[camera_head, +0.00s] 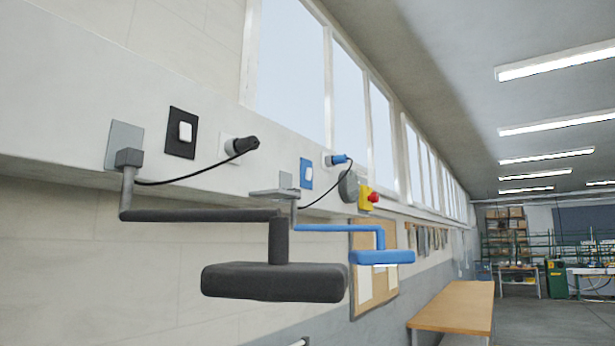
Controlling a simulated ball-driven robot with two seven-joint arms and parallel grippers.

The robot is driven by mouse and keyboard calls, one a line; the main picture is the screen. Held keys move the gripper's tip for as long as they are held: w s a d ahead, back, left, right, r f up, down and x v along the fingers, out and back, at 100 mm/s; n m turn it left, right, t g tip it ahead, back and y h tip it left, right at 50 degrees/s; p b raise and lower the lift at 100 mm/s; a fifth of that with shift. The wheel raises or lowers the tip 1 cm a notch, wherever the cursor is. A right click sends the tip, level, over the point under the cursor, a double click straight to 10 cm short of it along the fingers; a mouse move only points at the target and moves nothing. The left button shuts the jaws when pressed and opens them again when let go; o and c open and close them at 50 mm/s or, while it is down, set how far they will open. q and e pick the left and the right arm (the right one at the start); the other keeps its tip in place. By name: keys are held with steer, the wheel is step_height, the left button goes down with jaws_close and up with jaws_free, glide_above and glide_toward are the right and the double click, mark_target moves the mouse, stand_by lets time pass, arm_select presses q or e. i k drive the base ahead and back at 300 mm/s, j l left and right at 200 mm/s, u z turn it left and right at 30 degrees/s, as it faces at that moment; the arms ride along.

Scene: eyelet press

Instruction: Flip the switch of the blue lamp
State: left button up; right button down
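The blue lamp (382,257) hangs from a blue arm fixed to the wall ledge, right of the middle. A pale strip shows under its head. A blue switch plate (306,174) with a small white rocker is on the ledge above the lamp's arm. Right of it a blue plug (338,160) sits in a socket, and a dark cord runs from it down toward the lamp's bracket. Neither of my grippers shows in the head view.
A dark lamp (272,282) stands out in front, nearer than the blue one. Its black switch plate (182,132) and black plug (240,146) are further left. A yellow box with a red button (370,198) is right of the blue plug. A wooden table (455,305) stands beyond.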

mark_target(309, 172)
steer(key=u, duration=0.35)
steer(key=i+l+u, duration=0.25)
steer(key=l, duration=0.2)
steer(key=l+u, duration=0.3)
steer(key=l, duration=0.2)
steer(key=l+u, duration=0.25)
steer(key=l, duration=0.75)
steer(key=i+l, duration=0.15)
steer(key=l, duration=0.35)
steer(key=u, duration=0.05)
